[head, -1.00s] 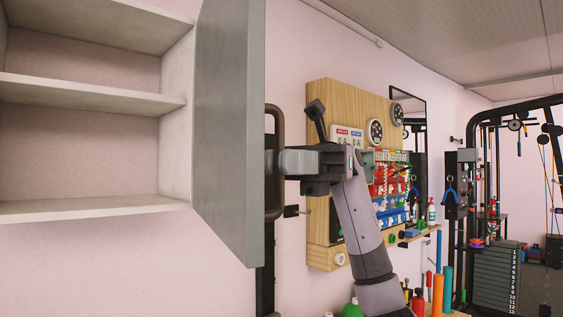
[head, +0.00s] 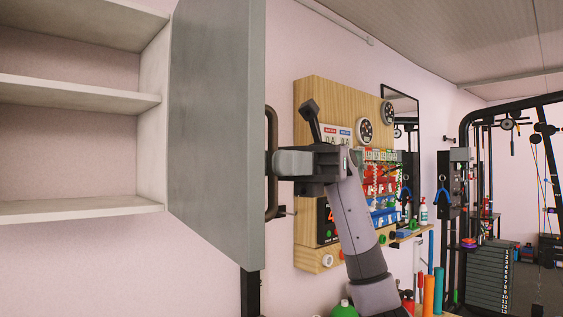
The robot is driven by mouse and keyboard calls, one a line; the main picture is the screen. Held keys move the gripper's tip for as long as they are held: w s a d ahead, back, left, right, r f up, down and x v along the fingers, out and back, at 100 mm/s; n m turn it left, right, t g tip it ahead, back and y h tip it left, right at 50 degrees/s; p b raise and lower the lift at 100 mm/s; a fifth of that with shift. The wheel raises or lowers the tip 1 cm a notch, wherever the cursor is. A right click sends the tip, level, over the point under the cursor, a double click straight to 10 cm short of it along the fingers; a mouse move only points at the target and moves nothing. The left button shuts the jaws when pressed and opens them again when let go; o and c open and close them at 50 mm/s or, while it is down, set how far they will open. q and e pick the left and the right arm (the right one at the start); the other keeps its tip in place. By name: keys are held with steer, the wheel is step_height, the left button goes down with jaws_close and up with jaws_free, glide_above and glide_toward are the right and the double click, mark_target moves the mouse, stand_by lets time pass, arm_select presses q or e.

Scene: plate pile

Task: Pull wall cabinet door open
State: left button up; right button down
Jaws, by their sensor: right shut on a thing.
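The grey wall cabinet (head: 153,125) is at the left, with its interior in view. Its door (head: 212,120) stands open at the cabinet's right side and shows its inner face. A dark bar handle (head: 272,205) is on the door's far side, upright past its free edge. My right gripper (head: 278,163) reaches it from the right and is shut on the handle at about mid-height. The fingertips are partly hidden at the door edge. My left gripper is not in view.
A wooden board (head: 312,105) with gauges and coloured parts hangs on the wall behind my right arm. A narrow shelf with bottles and a black gym machine (head: 463,200) stand at the right. The visible cabinet shelves are empty.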

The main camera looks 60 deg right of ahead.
steer(key=shift+w, duration=0.1)
steer(key=c, duration=1.2)
jaws_free()
steer(key=shift+w, duration=0.1)
steer(key=shift+o, duration=0.2)
steer(key=d, duration=0.7)
steer(key=shift+w+d, duration=0.1)
